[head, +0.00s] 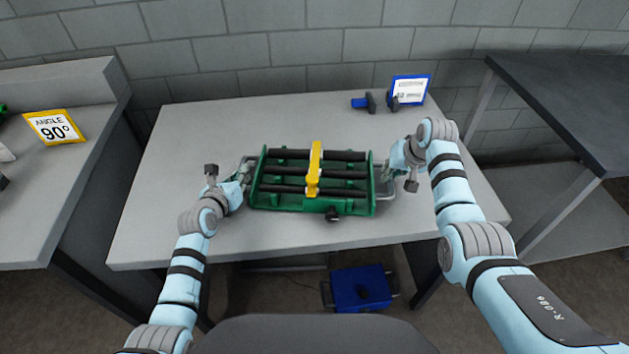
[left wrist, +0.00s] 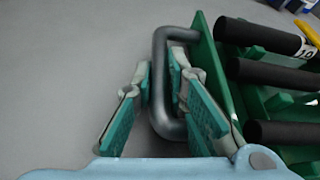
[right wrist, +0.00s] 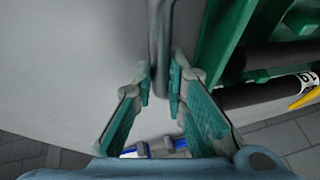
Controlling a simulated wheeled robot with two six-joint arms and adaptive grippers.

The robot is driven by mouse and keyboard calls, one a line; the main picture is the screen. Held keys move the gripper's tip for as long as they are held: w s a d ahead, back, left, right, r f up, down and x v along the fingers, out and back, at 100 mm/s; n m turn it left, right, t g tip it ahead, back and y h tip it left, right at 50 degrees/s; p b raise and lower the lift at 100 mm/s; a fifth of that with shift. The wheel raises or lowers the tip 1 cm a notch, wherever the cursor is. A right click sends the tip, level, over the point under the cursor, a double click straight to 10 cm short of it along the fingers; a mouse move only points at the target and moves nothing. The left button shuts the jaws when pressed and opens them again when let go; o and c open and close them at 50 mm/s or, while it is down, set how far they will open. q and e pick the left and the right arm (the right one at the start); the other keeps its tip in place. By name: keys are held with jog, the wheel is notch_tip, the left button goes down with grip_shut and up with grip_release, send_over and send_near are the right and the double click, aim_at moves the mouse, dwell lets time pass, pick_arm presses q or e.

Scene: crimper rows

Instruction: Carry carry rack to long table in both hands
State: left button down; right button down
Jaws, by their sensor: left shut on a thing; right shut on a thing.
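The carry rack (head: 276,202) is a green frame holding several black rollers, with a yellow piece (head: 314,170) across its middle. It is over the grey long table (head: 190,135); I cannot tell whether it rests on the top or hangs just above. My left gripper (head: 246,174) is shut on the rack's grey left handle, which runs between the fingers in the left wrist view (left wrist: 161,85). My right gripper (head: 388,170) is shut on the right handle, which shows between its fingers in the right wrist view (right wrist: 160,50).
A blue-framed sign (head: 410,90) and a blue and black tool (head: 364,102) are at the table's back right. A blue box (head: 362,288) is on the floor below. A counter with an "ANGLE 90°" sign (head: 55,127) is at left; a dark table (head: 570,95) is at right.

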dwell(0.3)
